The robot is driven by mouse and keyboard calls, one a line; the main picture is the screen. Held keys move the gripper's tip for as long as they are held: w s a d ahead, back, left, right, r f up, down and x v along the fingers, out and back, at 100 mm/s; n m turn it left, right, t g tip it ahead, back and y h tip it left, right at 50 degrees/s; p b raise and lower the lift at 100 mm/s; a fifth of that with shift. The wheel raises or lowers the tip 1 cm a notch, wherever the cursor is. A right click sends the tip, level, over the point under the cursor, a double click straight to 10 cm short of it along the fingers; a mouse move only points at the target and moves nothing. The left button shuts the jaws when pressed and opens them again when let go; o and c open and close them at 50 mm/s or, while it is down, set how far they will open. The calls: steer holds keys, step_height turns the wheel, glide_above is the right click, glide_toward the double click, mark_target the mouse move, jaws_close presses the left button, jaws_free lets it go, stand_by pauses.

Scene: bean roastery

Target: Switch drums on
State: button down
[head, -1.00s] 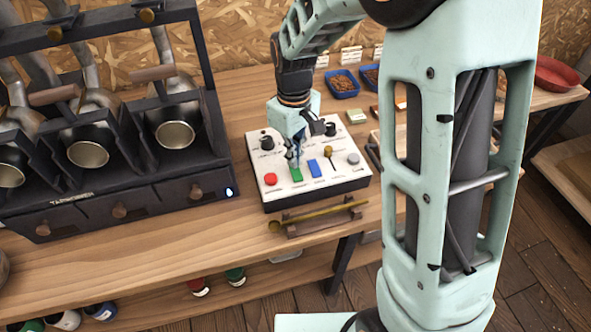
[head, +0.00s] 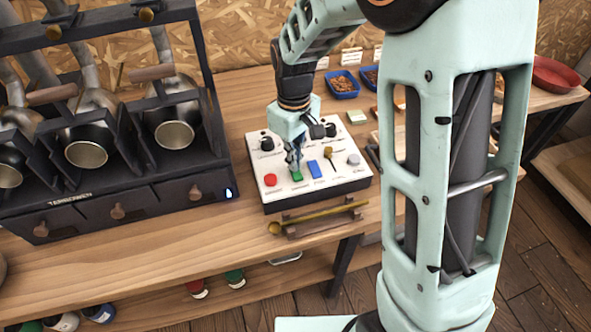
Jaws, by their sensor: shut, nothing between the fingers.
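The control panel (head: 342,183) is a white-topped box with a dark base on the wooden bench. It carries a red button (head: 270,180), a green button (head: 297,177), a blue rocker (head: 314,168), a toggle lever (head: 329,157), a grey button (head: 353,160) and black knobs (head: 267,144). Its labels are too small to read. My gripper (head: 293,168) is shut and empty, pointing down at the green button. Its fingertips are at the button's back edge; I cannot tell whether they touch. The roaster (head: 125,206) with several metal drums (head: 174,136) stands at left, with a blue-white light (head: 228,193) lit.
A wooden rack with a brass-coloured rod (head: 322,214) lies in front of the panel. Blue trays of beans (head: 343,84) and a red bowl (head: 553,75) are behind and to the right. Capped bottles (head: 234,278) stand on the lower shelf. Bare bench lies in front of the roaster.

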steer(key=shift+r+p, duration=2.45)
steer(key=shift+r, duration=1)
